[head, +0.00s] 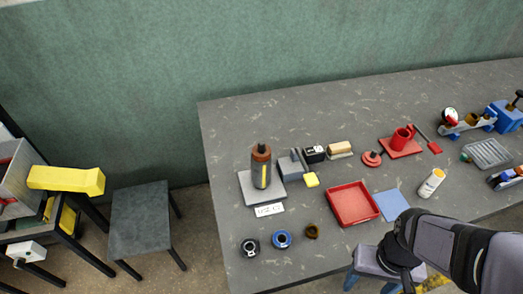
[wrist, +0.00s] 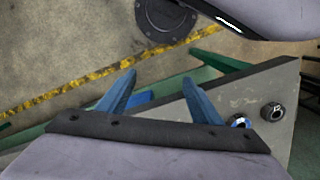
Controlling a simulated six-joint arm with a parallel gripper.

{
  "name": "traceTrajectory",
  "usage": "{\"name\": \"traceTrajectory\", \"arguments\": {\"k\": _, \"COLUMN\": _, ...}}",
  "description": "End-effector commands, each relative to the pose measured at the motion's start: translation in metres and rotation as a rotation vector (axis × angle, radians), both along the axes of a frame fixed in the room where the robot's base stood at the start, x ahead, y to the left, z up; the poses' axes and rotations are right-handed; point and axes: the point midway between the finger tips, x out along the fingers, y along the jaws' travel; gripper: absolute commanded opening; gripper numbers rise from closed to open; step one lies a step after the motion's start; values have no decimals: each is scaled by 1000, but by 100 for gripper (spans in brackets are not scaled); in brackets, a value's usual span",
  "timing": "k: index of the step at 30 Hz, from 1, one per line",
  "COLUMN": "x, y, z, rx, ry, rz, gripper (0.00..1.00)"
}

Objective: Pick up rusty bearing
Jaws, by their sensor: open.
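The rusty bearing (head: 312,231) is a small brown ring lying on the grey table near its front edge in the head view. To its left lie a bearing with a blue ring (head: 282,238) and a dark bearing (head: 249,247). My gripper (head: 370,285), with two blue fingers, is at the table's front edge, to the right of and nearer than the rusty bearing, apart from it. In the wrist view my gripper (wrist: 158,80) is open and empty. The blue-ringed bearing (wrist: 240,121) and dark bearing (wrist: 272,112) show there; I cannot make out the rusty one.
A red tray (head: 332,205) sits right of the rusty bearing, with a blue square (head: 391,205) and a white bottle (head: 432,183) beyond. A dark cylinder (head: 261,172) stands on a plate behind. The table around the bearings is clear.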

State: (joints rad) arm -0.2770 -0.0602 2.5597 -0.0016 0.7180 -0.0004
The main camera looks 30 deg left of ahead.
Motion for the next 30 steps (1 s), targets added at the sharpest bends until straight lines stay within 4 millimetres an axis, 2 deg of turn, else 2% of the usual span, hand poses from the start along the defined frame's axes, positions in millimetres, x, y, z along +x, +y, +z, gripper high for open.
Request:
{"name": "traceTrajectory", "arguments": {"k": 1, "x": -9, "y": 15, "z": -2, "rx": -10, "ry": 32, "rz": 82, "gripper": 59}}
{"name": "traceTrajectory", "arguments": {"k": 3, "x": -10, "y": 38, "z": -4, "rx": -17, "ry": 44, "rz": 184, "gripper": 59}}
{"name": "traceTrajectory", "arguments": {"k": 5, "x": -5, "y": 62, "z": -3, "rx": -18, "ry": 40, "rz": 272, "gripper": 59}}
{"name": "traceTrajectory", "arguments": {"k": 8, "x": 10, "y": 114, "z": 2, "rx": -11, "ry": 1, "rz": 429, "gripper": 59}}
{"name": "traceTrajectory", "arguments": {"k": 12, "x": 32, "y": 203, "z": 17, "rx": 11, "ry": -86, "rz": 628, "gripper": 59}}
{"name": "traceTrajectory", "arguments": {"k": 15, "x": 45, "y": 260, "z": 34, "rx": 34, "ry": -157, "rz": 691, "gripper": 59}}
{"name": "traceTrajectory", "arguments": {"k": 18, "x": 65, "y": 308, "z": 58, "rx": 61, "ry": -238, "rz": 686, "gripper": 59}}
{"name": "traceTrajectory", "arguments": {"k": 20, "x": 82, "y": 329, "z": 75, "rx": 80, "ry": -288, "rz": 649, "gripper": 59}}
{"name": "traceTrajectory", "arguments": {"k": 24, "x": 119, "y": 363, "z": 128, "rx": 131, "ry": -401, "rz": 526, "gripper": 59}}
{"name": "traceTrajectory", "arguments": {"k": 27, "x": 137, "y": 376, "z": 164, "rx": 164, "ry": -463, "rz": 412, "gripper": 59}}
{"name": "traceTrajectory", "arguments": {"k": 30, "x": 142, "y": 371, "z": 172, "rx": 157, "ry": -468, "rz": 294, "gripper": 59}}
